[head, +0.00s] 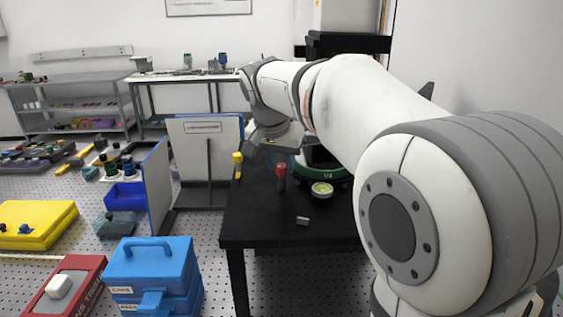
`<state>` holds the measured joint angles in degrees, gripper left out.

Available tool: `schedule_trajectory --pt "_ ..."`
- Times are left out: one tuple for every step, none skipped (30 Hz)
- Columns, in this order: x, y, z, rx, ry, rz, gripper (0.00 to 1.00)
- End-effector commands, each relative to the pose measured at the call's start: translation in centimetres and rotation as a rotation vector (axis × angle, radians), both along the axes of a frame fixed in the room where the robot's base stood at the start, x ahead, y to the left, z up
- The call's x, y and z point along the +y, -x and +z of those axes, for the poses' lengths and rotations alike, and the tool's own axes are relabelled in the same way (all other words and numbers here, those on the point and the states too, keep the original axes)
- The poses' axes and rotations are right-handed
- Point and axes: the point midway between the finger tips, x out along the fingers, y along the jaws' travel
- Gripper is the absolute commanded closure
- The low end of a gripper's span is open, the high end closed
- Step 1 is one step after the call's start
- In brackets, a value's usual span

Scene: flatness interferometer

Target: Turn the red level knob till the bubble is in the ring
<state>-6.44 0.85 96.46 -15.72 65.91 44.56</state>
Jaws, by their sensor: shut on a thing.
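The red knob (281,171) stands upright on a dark post on the black table, and no finger shows on it. A round level with a pale green face (322,189) sits to its right. Its bubble and ring are too small to tell apart. My gripper (242,153) reaches down at the table's left back edge, behind and left of the red knob. Its fingertips are at a yellow knob (237,158) and appear shut on it; the grip is partly hidden. A green and white instrument (318,163) stands behind the level, partly hidden by my arm.
A small grey block (302,220) lies on the black table (262,228), whose front is otherwise clear. A grey panel (207,150) stands left of the table. Blue cases (152,262) and a red box (68,290) lie on the floor at the lower left.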

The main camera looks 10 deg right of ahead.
Motion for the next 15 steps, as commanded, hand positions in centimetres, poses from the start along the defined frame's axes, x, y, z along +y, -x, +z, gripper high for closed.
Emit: schedule_trajectory --pt "0.02 0.02 -0.07 0.002 -0.001 -0.001 0.95" --pt "0.02 0.02 -0.07 0.002 0.0 -0.002 0.95" --pt "0.02 0.02 -0.07 0.002 0.0 -0.002 0.95" --pt "0.01 0.02 -0.07 0.002 0.0 -0.002 0.95" --pt "0.0 0.02 -0.07 0.002 0.0 -0.002 0.95" --pt "0.0 0.02 -0.07 0.002 0.0 -0.002 0.95" --pt "0.0 0.02 -0.07 0.002 0.0 -0.002 0.95" --pt "0.01 0.03 -0.09 0.003 0.0 -0.001 0.95" --pt "0.01 0.03 -0.09 0.003 0.0 -0.001 0.95" --pt "0.01 0.03 -0.09 0.003 0.0 -0.001 0.71" --pt "0.01 0.03 -0.09 0.002 0.0 0.0 0.68" --pt "0.0 0.02 -0.08 0.002 0.0 0.0 0.65" --pt "0.0 0.02 -0.08 0.002 0.0 0.0 0.63" --pt "0.0 0.02 -0.07 0.002 0.0 0.0 0.6" --pt "0.0 0.02 -0.07 0.002 0.0 0.0 0.57"
